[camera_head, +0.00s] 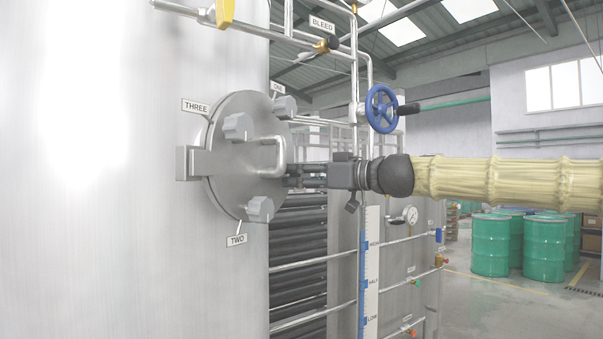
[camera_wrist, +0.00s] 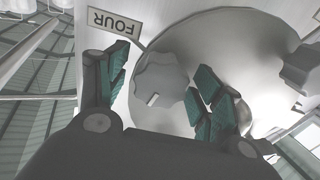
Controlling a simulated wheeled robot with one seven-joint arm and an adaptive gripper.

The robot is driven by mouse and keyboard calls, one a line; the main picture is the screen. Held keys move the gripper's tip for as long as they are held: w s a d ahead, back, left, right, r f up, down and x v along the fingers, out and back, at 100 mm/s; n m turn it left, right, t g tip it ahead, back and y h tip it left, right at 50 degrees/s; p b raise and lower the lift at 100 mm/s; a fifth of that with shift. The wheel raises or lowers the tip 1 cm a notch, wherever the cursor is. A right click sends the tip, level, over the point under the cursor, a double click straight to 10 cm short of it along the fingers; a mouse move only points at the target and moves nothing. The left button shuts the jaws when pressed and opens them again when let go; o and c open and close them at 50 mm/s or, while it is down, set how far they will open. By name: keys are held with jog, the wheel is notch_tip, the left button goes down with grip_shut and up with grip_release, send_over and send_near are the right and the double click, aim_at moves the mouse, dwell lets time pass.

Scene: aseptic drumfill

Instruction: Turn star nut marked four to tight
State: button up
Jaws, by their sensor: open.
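The star nut marked FOUR (camera_wrist: 158,82) is a grey lobed knob with a small pale mark on its face. It sits at the hatch rim beside its upside-down FOUR label (camera_wrist: 114,20) in the wrist view. My gripper (camera_wrist: 160,84) is open, one teal-padded finger on either side of the nut in that view; I see no clear contact. In the head view my gripper (camera_head: 296,175) reaches in from the right to the right edge of the round steel hatch lid (camera_head: 232,165). Nut four is not clearly visible there.
Nuts THREE (camera_head: 238,127), ONE (camera_head: 285,106) and TWO (camera_head: 260,209) are around the lid. A lid handle (camera_head: 268,158) sticks out close to my gripper. A blue handwheel (camera_head: 381,108) on a pipe is above my wrist. A level scale (camera_head: 370,275) stands below.

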jog(key=c, duration=1)
jog(key=shift+c, duration=0.2)
